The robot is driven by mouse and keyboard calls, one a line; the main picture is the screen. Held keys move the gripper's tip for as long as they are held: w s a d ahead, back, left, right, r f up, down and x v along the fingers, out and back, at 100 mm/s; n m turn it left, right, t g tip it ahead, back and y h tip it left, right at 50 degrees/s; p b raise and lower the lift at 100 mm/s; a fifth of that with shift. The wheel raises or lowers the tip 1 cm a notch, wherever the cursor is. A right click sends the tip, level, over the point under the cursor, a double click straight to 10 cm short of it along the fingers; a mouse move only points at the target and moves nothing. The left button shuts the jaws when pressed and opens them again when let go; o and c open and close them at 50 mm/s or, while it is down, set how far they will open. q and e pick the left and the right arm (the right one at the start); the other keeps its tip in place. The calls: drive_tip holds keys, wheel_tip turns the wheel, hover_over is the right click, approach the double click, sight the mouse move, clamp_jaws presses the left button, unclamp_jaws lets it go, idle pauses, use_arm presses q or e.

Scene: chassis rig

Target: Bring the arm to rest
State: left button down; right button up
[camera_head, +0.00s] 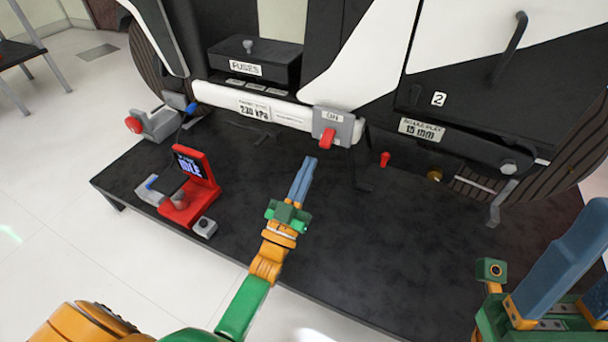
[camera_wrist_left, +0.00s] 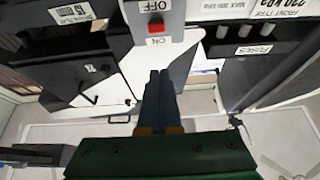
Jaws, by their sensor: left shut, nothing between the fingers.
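My left gripper (camera_head: 310,162) is shut and empty, its blue fingers pressed together above the black platform. In the head view its fingertips point at the grey switch box, just below and left of its red lever (camera_head: 328,137). The left wrist view shows the shut fingers (camera_wrist_left: 158,75) in line with the same red lever (camera_wrist_left: 153,28), between ON and OFF labels; contact cannot be told. My right gripper (camera_head: 575,255) is at the lower right of the head view, its blue fingers apart and partly cut off by the edge.
The black platform (camera_head: 400,250) carries a red display stand (camera_head: 190,190) at left and a small red peg (camera_head: 385,159). A large black-and-white chassis with a fuses box (camera_head: 255,62) and a white bar (camera_head: 225,98) stands behind. The platform's right middle is mostly clear.

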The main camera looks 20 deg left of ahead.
use_arm(q)
drive_tip(key=shift+s+f, duration=0.8)
